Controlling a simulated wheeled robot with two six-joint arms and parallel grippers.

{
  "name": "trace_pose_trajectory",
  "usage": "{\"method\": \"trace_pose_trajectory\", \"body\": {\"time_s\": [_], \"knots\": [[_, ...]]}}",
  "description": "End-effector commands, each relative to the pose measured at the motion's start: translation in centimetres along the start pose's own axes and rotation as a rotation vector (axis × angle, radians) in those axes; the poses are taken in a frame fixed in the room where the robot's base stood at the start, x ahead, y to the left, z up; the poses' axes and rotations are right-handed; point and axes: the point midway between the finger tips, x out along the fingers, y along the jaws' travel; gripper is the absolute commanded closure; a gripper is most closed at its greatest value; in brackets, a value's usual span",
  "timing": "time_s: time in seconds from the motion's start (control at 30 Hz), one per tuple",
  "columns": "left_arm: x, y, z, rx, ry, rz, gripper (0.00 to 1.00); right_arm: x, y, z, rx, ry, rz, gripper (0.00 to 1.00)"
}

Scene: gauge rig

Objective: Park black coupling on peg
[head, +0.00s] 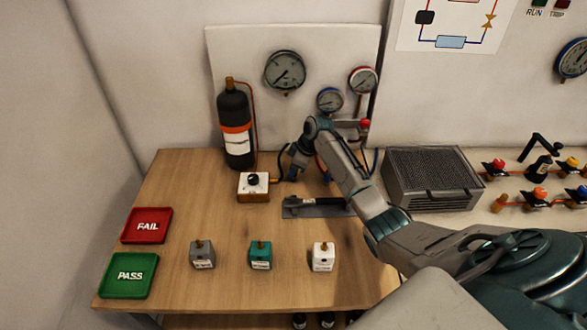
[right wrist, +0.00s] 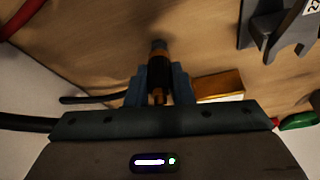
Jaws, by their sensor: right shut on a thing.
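The black coupling (right wrist: 158,68) is dark with orange-brown bands, and a black hose leads off to the left in the right wrist view. My right gripper (right wrist: 159,88) is shut on it, with a blue-grey finger on each side. In the head view my right gripper (head: 294,173) is low over the back of the table, just right of the small box with a black knob (head: 253,186). My arm hides part of the panel behind it. I cannot make out the peg for certain. My left gripper is not in view.
A black bottle (head: 235,130) stands at the back left. Red (head: 147,225) and green (head: 128,275) trays and several small blocks (head: 260,255) are nearer. A vented metal box (head: 432,180) stands right.

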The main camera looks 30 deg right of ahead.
Motion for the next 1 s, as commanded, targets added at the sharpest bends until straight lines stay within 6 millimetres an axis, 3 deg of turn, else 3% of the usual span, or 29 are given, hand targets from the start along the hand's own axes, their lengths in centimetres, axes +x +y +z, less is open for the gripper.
{"method": "trace_pose_trajectory", "body": {"time_s": [1.0], "knots": [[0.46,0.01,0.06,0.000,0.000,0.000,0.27,0.98,0.00,0.39,0.000,0.000,0.000,1.00]]}}
